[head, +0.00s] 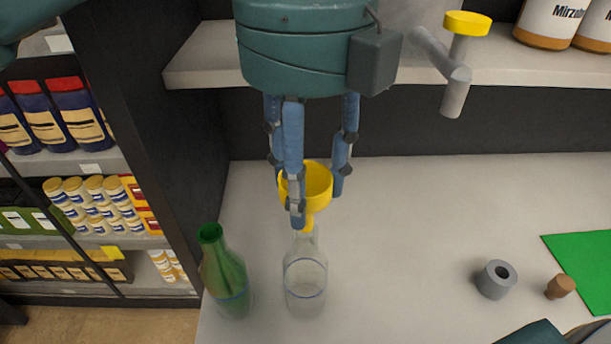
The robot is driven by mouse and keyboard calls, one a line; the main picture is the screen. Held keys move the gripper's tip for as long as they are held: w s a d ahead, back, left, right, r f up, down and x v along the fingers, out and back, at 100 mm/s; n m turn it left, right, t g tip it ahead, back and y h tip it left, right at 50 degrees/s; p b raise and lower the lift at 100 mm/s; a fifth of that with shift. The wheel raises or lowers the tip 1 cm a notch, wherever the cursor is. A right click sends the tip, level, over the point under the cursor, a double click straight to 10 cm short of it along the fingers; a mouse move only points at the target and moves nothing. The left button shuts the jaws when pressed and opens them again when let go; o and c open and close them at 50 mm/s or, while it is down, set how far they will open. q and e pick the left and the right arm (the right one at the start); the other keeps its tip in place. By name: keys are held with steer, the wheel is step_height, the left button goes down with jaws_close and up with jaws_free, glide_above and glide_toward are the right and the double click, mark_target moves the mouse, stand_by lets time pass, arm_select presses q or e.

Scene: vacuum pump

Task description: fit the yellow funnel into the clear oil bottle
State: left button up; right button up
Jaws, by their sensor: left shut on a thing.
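My left gripper (307,185) comes down from the top of the head view and is shut on the yellow funnel (319,184). The funnel is upright, its wide mouth between the blue fingers. The clear oil bottle (305,278) stands upright on the pale counter, directly below the funnel in the picture. The funnel's spout meets the bottle's neck in the view; I cannot tell whether it is inside the mouth or just above or in front of it. One finger hides part of the funnel. My right gripper is not in view.
A green bottle (226,273) stands close left of the clear one. A grey ring (496,279), a brown stopper (560,287) and a green mat (585,262) lie at right. A shelf (210,58) runs behind, with a grey pipe piece (455,75) with a yellow top. The counter's middle is clear.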

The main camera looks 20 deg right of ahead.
arm_select(q)
steer(key=shift+f+b, duration=2.05)
steer(key=shift+f, duration=0.3)
stand_by(1.2)
steer(key=o, duration=1.1)
steer(key=shift+r, duration=0.1)
step_height(320, 180, up, 12)
